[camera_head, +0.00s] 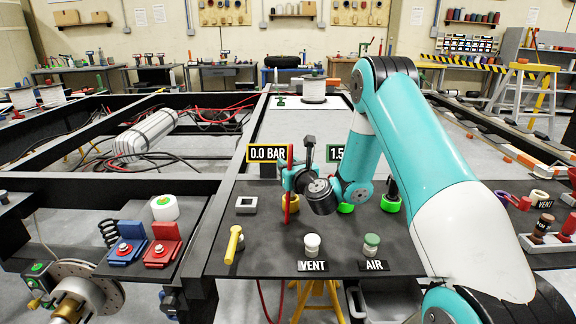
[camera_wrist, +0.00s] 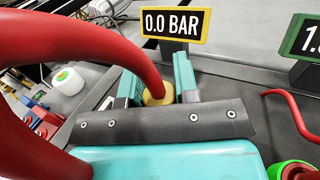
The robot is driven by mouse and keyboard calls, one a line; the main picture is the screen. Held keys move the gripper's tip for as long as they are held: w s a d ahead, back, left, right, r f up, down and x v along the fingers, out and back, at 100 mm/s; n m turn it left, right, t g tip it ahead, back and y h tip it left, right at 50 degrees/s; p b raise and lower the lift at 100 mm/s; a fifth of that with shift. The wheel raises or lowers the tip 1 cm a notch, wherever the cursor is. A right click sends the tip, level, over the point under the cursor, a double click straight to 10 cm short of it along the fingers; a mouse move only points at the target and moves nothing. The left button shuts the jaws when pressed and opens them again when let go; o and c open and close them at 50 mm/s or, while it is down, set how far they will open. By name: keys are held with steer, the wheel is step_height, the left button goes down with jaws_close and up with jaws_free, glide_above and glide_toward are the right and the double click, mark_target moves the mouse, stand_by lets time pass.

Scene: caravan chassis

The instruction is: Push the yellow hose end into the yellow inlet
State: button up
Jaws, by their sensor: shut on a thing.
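My gripper (camera_head: 290,181) is low over the dark panel, its teal fingers pointing down. In the wrist view, the fingers of my gripper (camera_wrist: 157,88) are shut on the red hose (camera_wrist: 110,45), which loops large across the left side. A yellow collar (camera_wrist: 155,96) shows at the hose's lower end between the fingers. In the head view the red hose (camera_head: 288,185) stands upright, with a yellow ring (camera_head: 292,203) low on the panel behind it. I cannot tell hose end from inlet here, or whether the end is seated.
A yellow-framed "0.0 BAR" sign (camera_head: 267,153) and a green-framed "1.5" sign (camera_head: 336,153) stand behind. Green rings (camera_head: 345,208) (camera_head: 390,204) sit to the right. VENT (camera_head: 312,243) and AIR (camera_head: 371,243) knobs and a yellow lever (camera_head: 233,245) stand in front.

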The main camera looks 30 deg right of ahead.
steer(key=shift+f+b, duration=1.6)
steer(key=shift+f, duration=0.45)
steer(key=o, duration=1)
steer(key=shift+r, duration=0.1)
